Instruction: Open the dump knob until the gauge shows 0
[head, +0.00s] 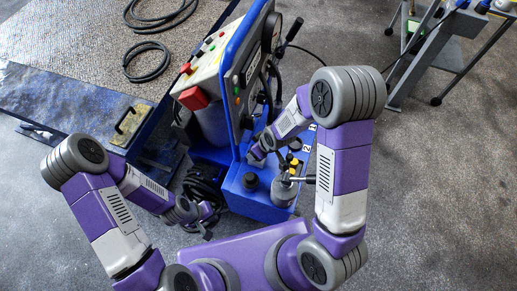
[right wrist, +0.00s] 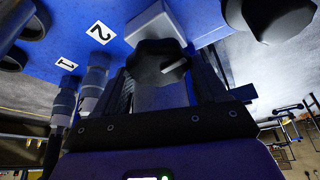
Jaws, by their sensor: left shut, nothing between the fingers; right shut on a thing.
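The blue trolley jack unit (head: 232,196) stands in the middle of the head view. Its round gauge (head: 277,32) is seen nearly edge-on near the top of the panel; I cannot read the needle. In the right wrist view, a black knob (right wrist: 153,52) with a pale pointer mark sits against a light grey block (right wrist: 162,22). My right gripper (right wrist: 165,88) is shut on this knob, one finger on each side. In the head view my right gripper (head: 257,153) reaches low beside the panel. My left gripper (head: 208,222) is shut and empty, beside the unit's front left corner.
A black cap (head: 250,181) and a grey cylinder (head: 283,190) stand on the unit's base close to my right forearm. Black cables (head: 203,185) lie at its left. Labels 1 (right wrist: 67,65) and 2 (right wrist: 100,32) mark the blue surface. A wheeled stand (head: 425,65) is at upper right.

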